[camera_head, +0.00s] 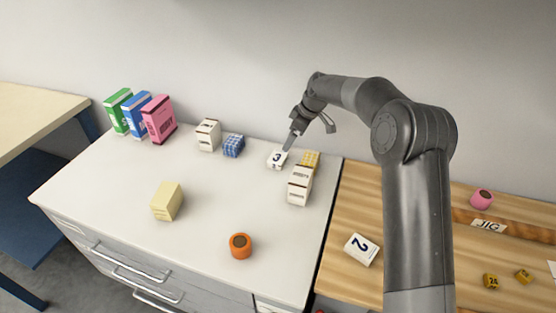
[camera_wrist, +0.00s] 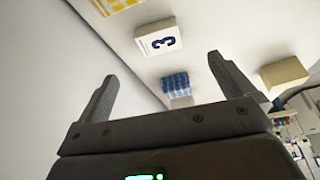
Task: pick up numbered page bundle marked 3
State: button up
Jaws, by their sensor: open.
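The page bundle marked 3 (camera_head: 277,160) is a small white block with a dark 3 on its top. It lies on the white cabinet top near the back wall. It also shows in the wrist view (camera_wrist: 157,38), beyond and between the fingertips. My gripper (camera_head: 309,133) is above the bundle in the head view, with one finger in front of it. In the wrist view my gripper (camera_wrist: 163,68) is open, with nothing between its fingers. The bundle is apart from the fingers there. Another bundle marked 2 (camera_head: 361,249) lies on the wooden bench at the right.
A yellow checked block (camera_head: 311,159) and a white box (camera_head: 299,186) stand just right of the bundle. A blue checked block (camera_head: 233,146) and another white box (camera_head: 208,135) stand left. A cream block (camera_head: 167,201) and orange roll (camera_head: 240,245) are nearer. The cabinet's middle is clear.

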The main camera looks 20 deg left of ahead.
aim_at(279, 156)
jog(key=x, duration=1.3)
jog(key=shift+w+a, duration=0.35)
jog(key=shift+a, duration=0.05)
jog(key=shift+r, duration=0.1)
jog(key=shift+c, duration=0.2)
jog(key=c, duration=1.1)
